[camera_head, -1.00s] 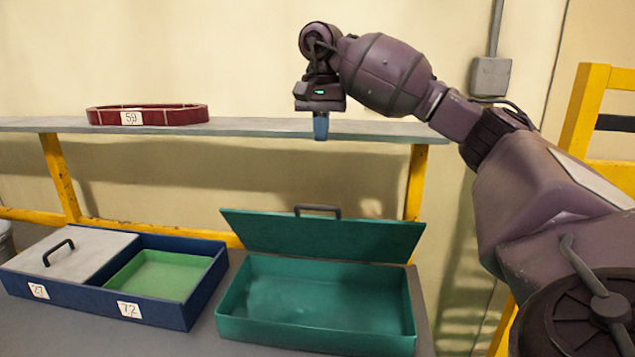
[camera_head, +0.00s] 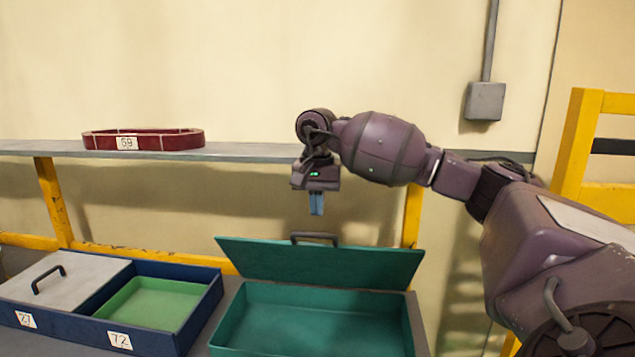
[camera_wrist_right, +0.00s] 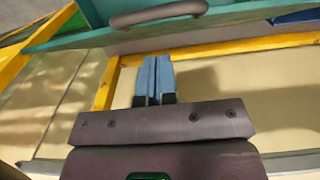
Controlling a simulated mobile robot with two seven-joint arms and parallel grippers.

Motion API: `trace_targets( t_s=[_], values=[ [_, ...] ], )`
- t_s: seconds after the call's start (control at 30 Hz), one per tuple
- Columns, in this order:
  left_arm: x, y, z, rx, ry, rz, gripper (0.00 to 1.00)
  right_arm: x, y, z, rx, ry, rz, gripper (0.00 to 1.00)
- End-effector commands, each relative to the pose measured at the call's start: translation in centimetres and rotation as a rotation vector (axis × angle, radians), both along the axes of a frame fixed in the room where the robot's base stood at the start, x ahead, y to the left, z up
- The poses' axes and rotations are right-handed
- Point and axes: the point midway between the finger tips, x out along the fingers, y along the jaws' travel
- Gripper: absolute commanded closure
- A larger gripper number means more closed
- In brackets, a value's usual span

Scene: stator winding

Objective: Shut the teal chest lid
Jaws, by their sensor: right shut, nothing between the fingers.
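The teal chest (camera_head: 310,335) stands on the table at the lower middle of the head view, empty inside as far as it shows. Its teal lid (camera_head: 320,264) is open, tilted up at the rear edge, with a dark handle (camera_head: 314,237) on its top edge. My right gripper (camera_head: 316,212) is shut and empty, pointing down just above the lid handle and apart from it. In the right wrist view the blue fingers (camera_wrist_right: 155,75) are together, and the lid's handle (camera_wrist_right: 158,13) shows beyond their tips. My left gripper is not in view.
A blue box (camera_head: 75,330) with a grey sliding lid (camera_head: 62,277) and a green compartment (camera_head: 152,303) stands left of the chest. A grey shelf (camera_head: 245,152) behind holds a dark red tray (camera_head: 143,140). Yellow posts (camera_head: 413,215) support the shelf.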

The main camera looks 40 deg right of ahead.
Motion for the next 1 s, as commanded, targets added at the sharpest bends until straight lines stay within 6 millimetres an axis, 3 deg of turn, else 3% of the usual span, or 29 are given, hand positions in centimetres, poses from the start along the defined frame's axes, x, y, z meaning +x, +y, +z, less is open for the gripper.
trace_targets(
  t_s=[0.33, 1.0],
  values=[
    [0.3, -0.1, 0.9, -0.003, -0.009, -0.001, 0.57, -1.4, 1.8, -2.0, 0.0, -0.001, 0.001, 1.0],
    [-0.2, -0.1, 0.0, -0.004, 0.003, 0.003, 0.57, -1.3, 1.7, -2.6, -0.017, -0.014, 0.001, 1.0]
  ],
)
